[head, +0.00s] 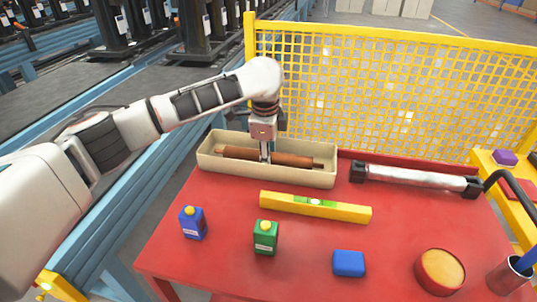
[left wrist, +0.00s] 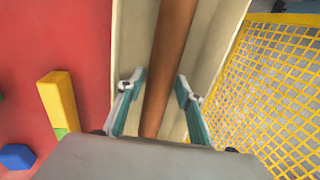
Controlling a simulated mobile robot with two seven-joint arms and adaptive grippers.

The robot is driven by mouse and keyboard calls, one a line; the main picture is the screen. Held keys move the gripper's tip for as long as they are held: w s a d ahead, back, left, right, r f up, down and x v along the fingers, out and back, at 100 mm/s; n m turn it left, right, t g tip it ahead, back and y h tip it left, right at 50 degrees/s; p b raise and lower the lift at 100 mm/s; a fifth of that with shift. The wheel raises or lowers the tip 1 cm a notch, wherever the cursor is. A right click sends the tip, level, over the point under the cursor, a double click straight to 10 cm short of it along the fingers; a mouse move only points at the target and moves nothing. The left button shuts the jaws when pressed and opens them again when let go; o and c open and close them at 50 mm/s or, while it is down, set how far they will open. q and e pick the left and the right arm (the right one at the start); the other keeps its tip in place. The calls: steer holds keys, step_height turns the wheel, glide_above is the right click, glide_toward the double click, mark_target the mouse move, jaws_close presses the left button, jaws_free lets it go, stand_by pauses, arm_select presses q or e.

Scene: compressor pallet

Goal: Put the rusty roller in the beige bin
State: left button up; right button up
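The rusty roller (head: 292,159) is a brown-orange cylinder lying lengthwise inside the beige bin (head: 310,179) at the back left of the red table. My left gripper (head: 265,156) points down over the middle of the roller. In the left wrist view, the open fingers (left wrist: 156,88) stand one on each side of the roller (left wrist: 170,45), with a gap visible between them and it. The bin's pale walls (left wrist: 128,45) show along both sides. I cannot tell whether the roller rests fully on the bin floor. My right gripper is in neither view.
A silver roller with black ends (head: 415,178) lies right of the bin. A yellow level (head: 340,212), blue bottle (head: 193,223), green bottle (head: 265,238), blue block (head: 348,263) and round tin (head: 439,271) stand in front. A yellow mesh fence (head: 400,90) rises behind.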

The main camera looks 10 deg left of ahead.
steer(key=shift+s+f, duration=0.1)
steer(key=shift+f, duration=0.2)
arm_select(q)
steer(key=r+p, duration=0.1)
steer(key=r, duration=0.3)
steer(key=s+r+p, duration=0.1)
steer(key=r, duration=0.1)
steer(key=shift+r+p, duration=0.3)
steer(key=shift+r, duration=0.05)
steer(key=r+p, duration=0.1)
steer(key=r, duration=0.1)
steer(key=s+r+p, duration=0.1)
steer(key=r, duration=0.2)
steer(key=shift+s+r, duration=0.1)
steer(key=shift+s, duration=0.1)
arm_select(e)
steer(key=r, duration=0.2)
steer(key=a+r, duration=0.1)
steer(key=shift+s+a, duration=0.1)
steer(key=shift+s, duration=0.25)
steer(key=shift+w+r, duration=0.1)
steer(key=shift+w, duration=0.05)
